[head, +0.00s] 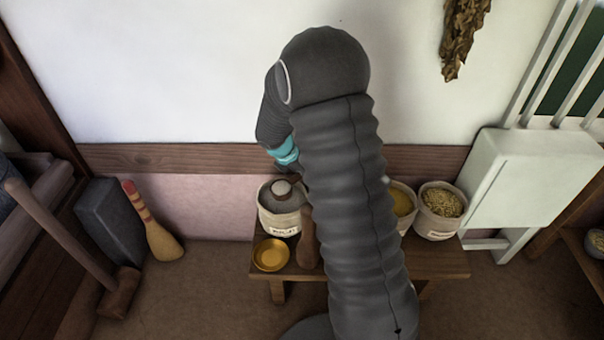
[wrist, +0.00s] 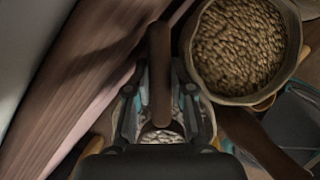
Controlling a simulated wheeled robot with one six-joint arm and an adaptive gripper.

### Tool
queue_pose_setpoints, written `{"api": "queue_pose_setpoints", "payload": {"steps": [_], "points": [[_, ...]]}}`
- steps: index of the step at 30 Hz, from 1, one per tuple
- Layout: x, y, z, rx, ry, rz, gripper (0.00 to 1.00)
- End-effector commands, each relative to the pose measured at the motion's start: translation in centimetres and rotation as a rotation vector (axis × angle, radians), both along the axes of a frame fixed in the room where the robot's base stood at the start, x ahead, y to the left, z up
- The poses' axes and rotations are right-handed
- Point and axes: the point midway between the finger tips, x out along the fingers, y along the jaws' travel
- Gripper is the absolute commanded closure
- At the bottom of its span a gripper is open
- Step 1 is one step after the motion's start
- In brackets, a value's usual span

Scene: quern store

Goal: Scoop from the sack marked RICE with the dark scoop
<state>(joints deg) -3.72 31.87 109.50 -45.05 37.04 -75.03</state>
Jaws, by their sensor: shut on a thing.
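In the wrist view my gripper (wrist: 160,105) is shut on the brown handle of the dark scoop (wrist: 160,65). Pale grains (wrist: 178,125) show between and below the fingers; the scoop's bowl is mostly hidden, so I cannot tell whether it holds any. In the head view my arm hides the gripper and the middle of the sack row. A pale sack (head: 279,222) at the left has a label too small to read surely. A sack of yellow grain (head: 403,208) is partly hidden behind my arm. I cannot make out a RICE label.
A sack of tan grain (head: 440,213) stands at the bench's right end. A yellow dish (head: 270,256) lies at the front left of the wooden bench (head: 440,262). A brown wooden piece (head: 307,240) is beside my arm. A pale green cabinet (head: 520,180) stands to the right.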

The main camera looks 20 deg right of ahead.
Motion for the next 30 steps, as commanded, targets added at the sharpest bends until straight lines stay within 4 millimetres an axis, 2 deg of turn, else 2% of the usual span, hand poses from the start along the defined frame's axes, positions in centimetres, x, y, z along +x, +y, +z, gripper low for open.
{"api": "queue_pose_setpoints", "payload": {"steps": [18, 30], "points": [[0.0, -0.1, 3.9, 0.063, 0.028, 0.000, 1.00], [0.0, 0.0, 4.4, 0.073, 0.032, 0.001, 1.00]]}}
